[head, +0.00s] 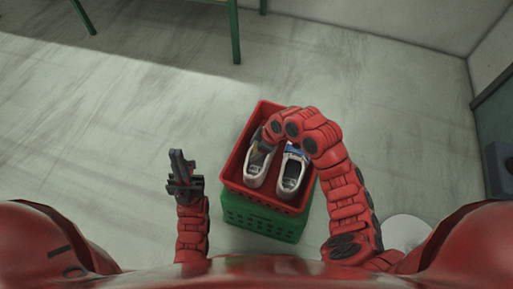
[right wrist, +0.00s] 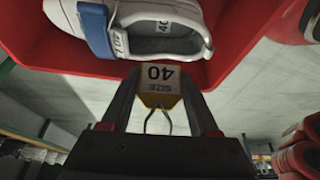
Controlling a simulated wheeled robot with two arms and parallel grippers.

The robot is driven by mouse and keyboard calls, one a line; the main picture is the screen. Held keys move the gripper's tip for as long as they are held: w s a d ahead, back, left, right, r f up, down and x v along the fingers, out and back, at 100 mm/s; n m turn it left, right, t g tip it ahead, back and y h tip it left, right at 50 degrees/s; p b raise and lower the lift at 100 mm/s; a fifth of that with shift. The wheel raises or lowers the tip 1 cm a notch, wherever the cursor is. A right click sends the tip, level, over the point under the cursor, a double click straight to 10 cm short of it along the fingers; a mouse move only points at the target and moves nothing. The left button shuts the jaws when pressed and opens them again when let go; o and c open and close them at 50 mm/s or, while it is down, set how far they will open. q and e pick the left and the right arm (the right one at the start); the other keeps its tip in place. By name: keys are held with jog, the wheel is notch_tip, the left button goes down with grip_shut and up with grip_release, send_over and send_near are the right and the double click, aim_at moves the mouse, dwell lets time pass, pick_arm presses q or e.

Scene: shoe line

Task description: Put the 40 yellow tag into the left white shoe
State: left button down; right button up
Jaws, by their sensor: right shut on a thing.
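Two white shoes sit side by side in a red crate in the head view: the left white shoe (head: 256,168) and the right white shoe (head: 291,173). My right gripper (head: 264,139) is over the crate, near the far end of the left shoe. A white shoe (right wrist: 185,45) with a blue strap and a "40" mark lies just beyond the tag. My left gripper (head: 181,168) is left of the crate, apart from it; its jaw gap is unclear.
The red crate (head: 239,153) stands on a green crate (head: 262,220) on the grey floor. A green-legged table (head: 150,10) is at the top left. The floor left of the crates is clear.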

jog(key=shift+f+b, duration=1.85)
jog(key=shift+f, duration=1.15)
jog(key=o, duration=1.4)
jog(key=shift+r, duration=0.1)
jog(key=p+v, duration=0.6)
jog(key=v, duration=1.1)
jog(key=shift+d+r, duration=0.15)
